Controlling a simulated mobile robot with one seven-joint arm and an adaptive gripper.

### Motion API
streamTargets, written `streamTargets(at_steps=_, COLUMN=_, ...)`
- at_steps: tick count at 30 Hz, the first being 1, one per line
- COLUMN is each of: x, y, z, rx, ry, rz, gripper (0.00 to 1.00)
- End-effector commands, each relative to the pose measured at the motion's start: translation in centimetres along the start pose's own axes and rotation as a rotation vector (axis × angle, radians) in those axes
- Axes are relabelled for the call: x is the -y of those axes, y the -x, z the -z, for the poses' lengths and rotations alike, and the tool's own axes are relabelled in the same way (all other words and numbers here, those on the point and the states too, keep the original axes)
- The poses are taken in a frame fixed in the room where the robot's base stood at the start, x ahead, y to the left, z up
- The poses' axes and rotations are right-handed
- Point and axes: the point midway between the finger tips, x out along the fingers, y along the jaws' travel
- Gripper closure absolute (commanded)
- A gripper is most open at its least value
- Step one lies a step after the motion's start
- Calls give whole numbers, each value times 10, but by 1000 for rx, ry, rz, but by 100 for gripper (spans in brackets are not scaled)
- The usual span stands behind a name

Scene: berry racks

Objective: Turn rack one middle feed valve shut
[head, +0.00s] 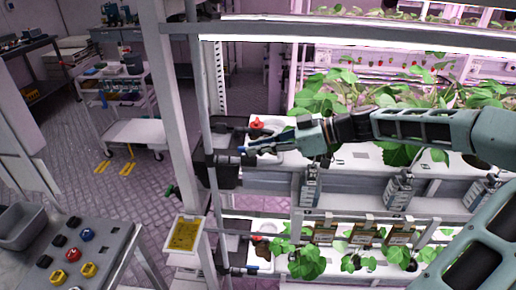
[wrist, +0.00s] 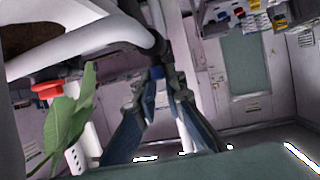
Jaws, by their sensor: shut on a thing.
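The middle feed valve's blue handle (head: 241,149) is at the left end of the rack's middle tier, beside the upright pipe. My gripper (head: 251,151) reaches in from the right and is shut on this handle. In the wrist view, the blue handle (wrist: 157,71) shows between the two fingertips of my gripper (wrist: 157,82), which hide much of it. The valve's turn angle cannot be told clearly. A red knob (head: 256,124) stands just above my gripper on the same tier, apart from it; the red knob also shows at left in the wrist view (wrist: 47,89).
Leafy plants (head: 400,95) crowd the tier behind my arm, and a leaf (wrist: 72,120) hangs close to the fingers. A lower blue valve handle (head: 222,270) is below. The aisle floor at left has free room.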

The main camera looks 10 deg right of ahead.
Motion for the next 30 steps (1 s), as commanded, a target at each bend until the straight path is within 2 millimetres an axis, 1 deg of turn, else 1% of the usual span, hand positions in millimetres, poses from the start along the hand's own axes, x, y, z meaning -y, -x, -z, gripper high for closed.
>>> streamTargets(at_steps=21, x=16, y=-6, z=2, rx=4, ry=-227, rz=-543, gripper=100)
streamTargets(at_steps=30, x=19, y=-8, z=4, rx=8, ry=-303, rz=-733, gripper=100)
